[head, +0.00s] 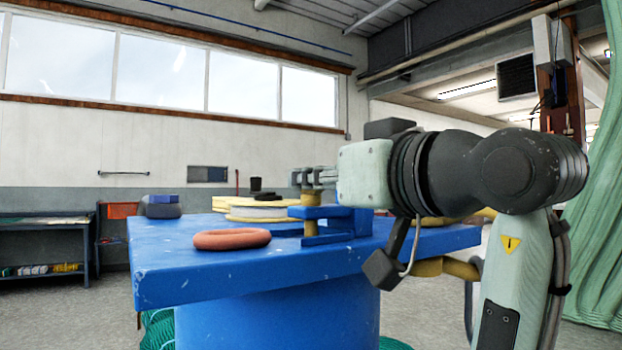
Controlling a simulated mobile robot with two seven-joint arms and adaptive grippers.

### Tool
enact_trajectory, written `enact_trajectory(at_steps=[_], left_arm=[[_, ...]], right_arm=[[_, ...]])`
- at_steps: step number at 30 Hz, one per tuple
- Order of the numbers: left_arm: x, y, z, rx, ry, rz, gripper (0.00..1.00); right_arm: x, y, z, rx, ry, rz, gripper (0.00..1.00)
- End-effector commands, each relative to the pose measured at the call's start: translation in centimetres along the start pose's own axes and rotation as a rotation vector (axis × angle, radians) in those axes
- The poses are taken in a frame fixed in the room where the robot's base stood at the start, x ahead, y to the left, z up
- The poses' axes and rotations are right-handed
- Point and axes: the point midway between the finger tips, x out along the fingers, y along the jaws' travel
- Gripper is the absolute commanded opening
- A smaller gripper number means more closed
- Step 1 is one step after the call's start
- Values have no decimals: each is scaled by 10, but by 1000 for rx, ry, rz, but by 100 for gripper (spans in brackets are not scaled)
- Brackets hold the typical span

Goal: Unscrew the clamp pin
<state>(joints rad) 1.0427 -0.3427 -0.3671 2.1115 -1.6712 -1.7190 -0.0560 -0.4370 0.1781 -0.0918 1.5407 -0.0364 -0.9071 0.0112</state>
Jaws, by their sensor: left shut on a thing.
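The blue clamp (340,226) stands on the blue table near its front edge. A brass-coloured piece, which looks like the clamp pin (311,199), rises from the clamp's left side. My left gripper (306,178) reaches in from the right of the picture, lying about level, with its fingers at the top of the pin. It is shut on the pin, though the fingers are small here and the exact contact is hard to see. My gripper's body and wrist cover the space to the right above the clamp. My right gripper is not in view.
The blue table (165,257) carries an orange-red ring (232,239) left of the clamp. Yellow-and-white coils (262,211) lie behind the clamp. Blue-grey items (162,206) sit at the table's back left corner. Green netting (592,250) hangs at the right.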

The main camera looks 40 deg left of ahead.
Motion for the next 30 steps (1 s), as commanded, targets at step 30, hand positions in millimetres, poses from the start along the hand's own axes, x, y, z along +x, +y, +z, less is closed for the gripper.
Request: enact_trajectory(at_steps=[30], left_arm=[[0, 0, -1, 0, 1, -695, 0]], right_arm=[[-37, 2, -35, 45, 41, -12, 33]])
